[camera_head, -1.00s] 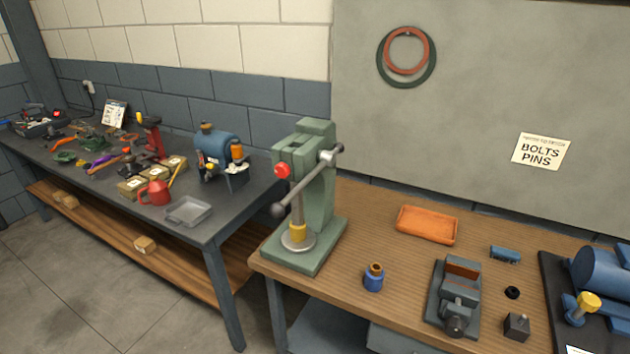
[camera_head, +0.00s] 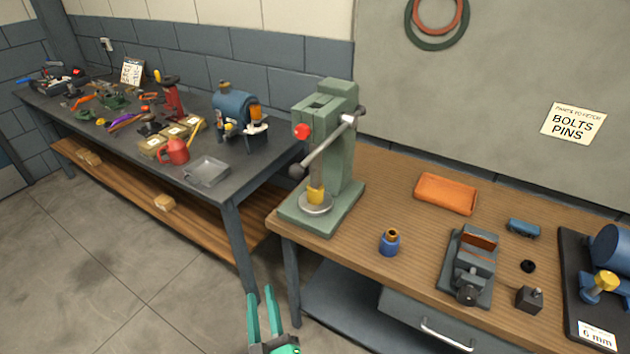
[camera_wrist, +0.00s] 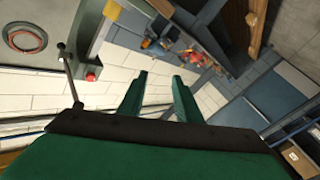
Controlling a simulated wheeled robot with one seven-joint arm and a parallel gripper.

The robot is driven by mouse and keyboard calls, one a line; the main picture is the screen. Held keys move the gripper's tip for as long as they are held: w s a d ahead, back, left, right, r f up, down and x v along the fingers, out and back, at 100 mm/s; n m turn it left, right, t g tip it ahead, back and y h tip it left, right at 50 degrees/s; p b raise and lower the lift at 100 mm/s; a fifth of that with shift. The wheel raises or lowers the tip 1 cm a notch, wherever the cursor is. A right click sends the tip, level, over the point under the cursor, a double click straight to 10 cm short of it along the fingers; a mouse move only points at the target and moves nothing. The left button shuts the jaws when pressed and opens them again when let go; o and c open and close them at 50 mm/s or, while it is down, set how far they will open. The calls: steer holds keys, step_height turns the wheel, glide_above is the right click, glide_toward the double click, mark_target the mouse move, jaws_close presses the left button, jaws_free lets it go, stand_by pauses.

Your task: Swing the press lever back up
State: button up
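The green arbor press (camera_head: 332,150) stands at the left end of the wooden bench. Its grey lever (camera_head: 325,146) slants down to the left and ends in a dark ball knob (camera_head: 296,171). A red knob (camera_head: 302,131) sits on the press's side. Under the ram, a yellow part (camera_head: 316,195) stands on the round plate. My gripper (camera_head: 264,301) is low in front of the bench, its green fingers apart and empty, clear of the lever. In the wrist view my gripper (camera_wrist: 160,82) is open too, and the lever (camera_wrist: 70,78) shows at the left.
A blue bottle (camera_head: 390,242), a grey vise (camera_head: 470,265) and an orange tray (camera_head: 446,194) are on the wooden bench. A dark workbench (camera_head: 225,180) with tools stands at the left. Open floor lies in front of it.

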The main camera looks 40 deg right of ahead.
steer(key=w+d+r+m+g+h, duration=0.1)
steer(key=w+d+r+m+h, duration=0.1)
steer(key=w+d+r+h, duration=0.3)
steer(key=w+d+r+m+g+h, duration=0.1)
steer(key=d+r+m+h, duration=0.15)
steer(key=r, duration=0.55)
steer(key=m+g+h, duration=0.5)
steer(key=m, duration=0.2)
glide_toward(314, 152)
steer(key=x, duration=0.9)
steer(key=shift+w+d+f, duration=0.15)
steer(key=shift+d+f, duration=0.05)
steer(key=shift+d, duration=0.2)
jaws_close()
